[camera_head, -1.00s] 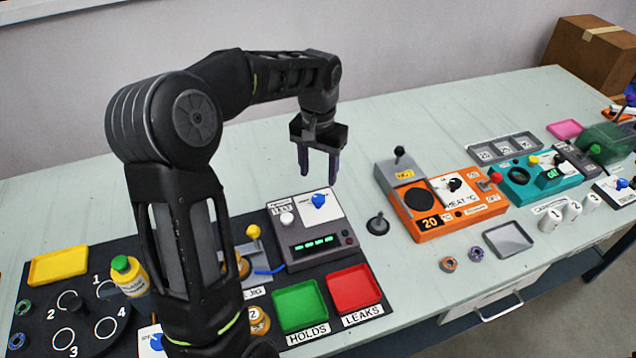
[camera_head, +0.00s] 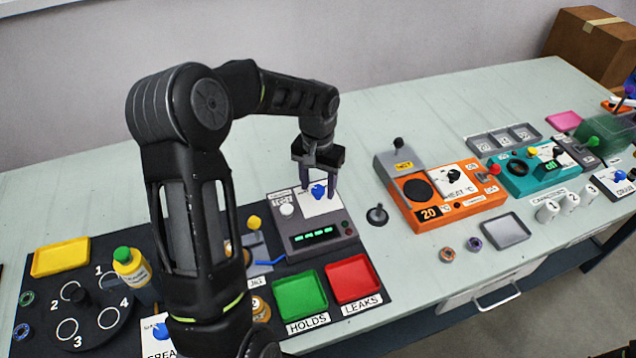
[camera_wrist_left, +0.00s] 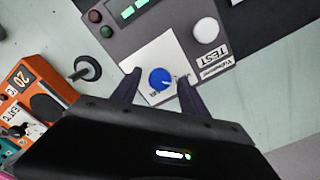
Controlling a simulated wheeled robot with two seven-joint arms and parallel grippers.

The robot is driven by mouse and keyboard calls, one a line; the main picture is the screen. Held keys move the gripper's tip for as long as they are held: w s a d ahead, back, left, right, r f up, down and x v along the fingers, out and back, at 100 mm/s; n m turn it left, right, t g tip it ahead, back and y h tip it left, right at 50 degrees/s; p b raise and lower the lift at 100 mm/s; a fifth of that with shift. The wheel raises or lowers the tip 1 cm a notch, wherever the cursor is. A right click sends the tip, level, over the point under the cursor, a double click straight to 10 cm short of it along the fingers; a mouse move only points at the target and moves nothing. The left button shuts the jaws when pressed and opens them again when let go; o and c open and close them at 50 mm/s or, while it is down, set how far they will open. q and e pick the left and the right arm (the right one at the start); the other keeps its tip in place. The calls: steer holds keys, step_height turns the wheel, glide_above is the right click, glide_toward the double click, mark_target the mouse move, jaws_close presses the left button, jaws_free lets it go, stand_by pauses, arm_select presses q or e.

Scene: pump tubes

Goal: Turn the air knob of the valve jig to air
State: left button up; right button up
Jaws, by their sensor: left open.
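The grey valve jig box (camera_head: 285,235) has a green-lit display, a white TEST button and a blue knob (camera_head: 318,191) on a white plate. The knob also shows in the left wrist view (camera_wrist_left: 161,79), where its plate lettering is too small to read. My left gripper (camera_head: 319,192) is open and points down over the knob. In the left wrist view its fingers (camera_wrist_left: 158,90) stand on either side of the knob, apart from it. Whether the fingertips are at knob height cannot be told. My right gripper is not in view.
A green HOLDS tray (camera_head: 300,295) and a red LEAKS tray (camera_head: 352,278) lie in front of the box. A small black-knobbed post (camera_head: 377,214) and an orange heater (camera_head: 440,211) stand to its right. Bare table lies behind it.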

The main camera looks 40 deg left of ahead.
arm_select(q)
steer(key=shift+c, duration=0.5)
jaws_close()
